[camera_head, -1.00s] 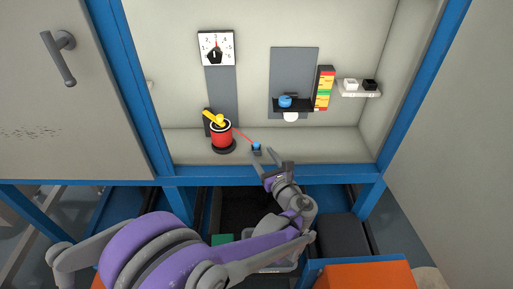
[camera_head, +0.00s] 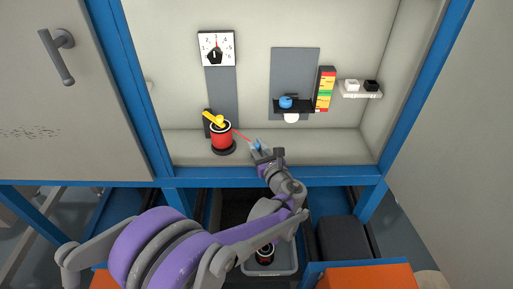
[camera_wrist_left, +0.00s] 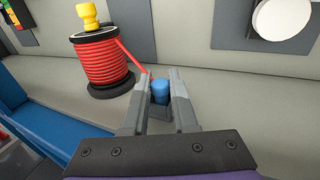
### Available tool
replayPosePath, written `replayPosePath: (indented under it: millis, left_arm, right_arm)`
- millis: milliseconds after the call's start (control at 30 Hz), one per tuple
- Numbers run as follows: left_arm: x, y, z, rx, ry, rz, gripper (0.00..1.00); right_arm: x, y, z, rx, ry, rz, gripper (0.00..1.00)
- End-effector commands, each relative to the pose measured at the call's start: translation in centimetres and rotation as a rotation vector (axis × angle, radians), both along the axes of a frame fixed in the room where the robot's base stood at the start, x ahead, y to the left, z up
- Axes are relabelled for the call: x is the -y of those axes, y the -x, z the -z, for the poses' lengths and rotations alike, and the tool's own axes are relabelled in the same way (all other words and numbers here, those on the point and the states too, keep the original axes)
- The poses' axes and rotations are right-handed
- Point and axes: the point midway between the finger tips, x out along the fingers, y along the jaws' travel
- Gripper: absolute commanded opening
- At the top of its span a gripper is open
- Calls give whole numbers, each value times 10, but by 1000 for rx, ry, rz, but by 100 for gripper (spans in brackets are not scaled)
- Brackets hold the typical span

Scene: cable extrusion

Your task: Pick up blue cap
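A small blue cap (camera_head: 258,146) sits on a dark holder on the cabinet shelf, near the end of the red cable. In the left wrist view the blue cap (camera_wrist_left: 160,92) stands upright between the two fingers of my left gripper (camera_wrist_left: 160,98). The fingers are apart on either side of it, with small gaps showing, so the gripper looks open around it. In the head view my left gripper (camera_head: 266,151) partly hides the cap and its holder. A second blue piece (camera_head: 286,102) rests on the black ledge. My right gripper is not in view.
A red cable spool (camera_head: 221,136) with a yellow top stands to the left, close to my left gripper. A gray bin (camera_head: 287,268) holding a dark spool is below the cabinet. A dial (camera_head: 216,48) and a white side shelf (camera_head: 361,93) are on the walls.

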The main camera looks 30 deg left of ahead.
Motion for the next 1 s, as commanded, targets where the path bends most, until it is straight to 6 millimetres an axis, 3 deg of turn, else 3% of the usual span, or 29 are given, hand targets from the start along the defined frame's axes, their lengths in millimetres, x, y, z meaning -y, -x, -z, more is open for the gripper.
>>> replayPosePath:
  millis: [33,100,533,1000]
  left_arm:
    - [0,0,0,0,0,0,13]
    - [0,0,0,0,0,0,0]
    - [0,0,-5,0,0,0,0]
    - [0,0,-89,1,-1,0,0]
  right_arm:
    - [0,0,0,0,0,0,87]
    - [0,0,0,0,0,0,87]
    - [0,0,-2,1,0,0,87]
    - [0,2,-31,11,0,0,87]
